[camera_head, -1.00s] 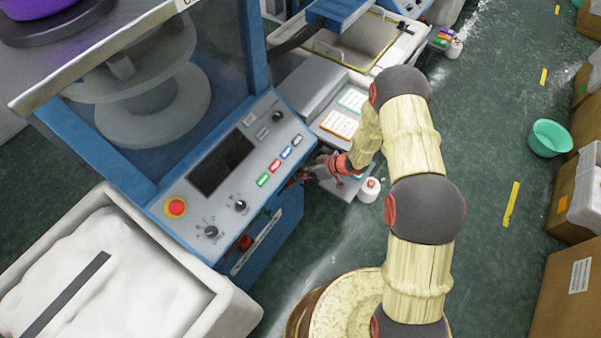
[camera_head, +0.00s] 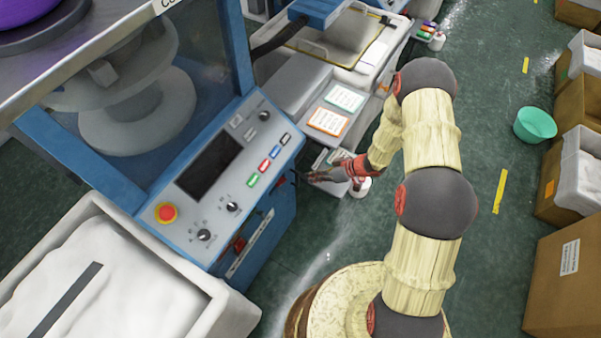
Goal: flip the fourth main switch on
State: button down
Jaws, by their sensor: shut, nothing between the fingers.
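The near blue knitting machine has a grey sloped control panel (camera_head: 222,170). A red switch (camera_head: 237,245) sits on the blue front face below the panel, at the left part of that face. It is small here, and I cannot read its position. My gripper (camera_head: 308,177) is shut and empty. It is just right of the machine's front face, near the panel's right end, and apart from the red switch. Whether the fingertips touch the machine is unclear. The number of this machine in the row does not show.
A white bin (camera_head: 225,305) of pale material stands at the lower left. A white bottle (camera_head: 360,187) stands beside my wrist. Cards lie on a grey side unit (camera_head: 318,105).

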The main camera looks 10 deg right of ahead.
jog(key=d, duration=0.1)
jog(key=s+d, duration=0.1)
jog(key=d, duration=0.1)
jog(key=shift+s+d, duration=0.1)
jog(key=shift+s, duration=0.1)
jog(key=r+m+t+y+b, duration=0.1)
jog(key=b, duration=0.3)
jog(key=a+r+m+t+y+b, duration=0.1)
jog(key=r+t+y+b, duration=0.1)
jog(key=b, duration=0.2)
jog(key=w+a+r+m+t+y+b, duration=0.1)
jog(key=r+m+y+b, duration=0.1)
jog(key=b, duration=0.3)
jog(key=shift+r, duration=0.1)
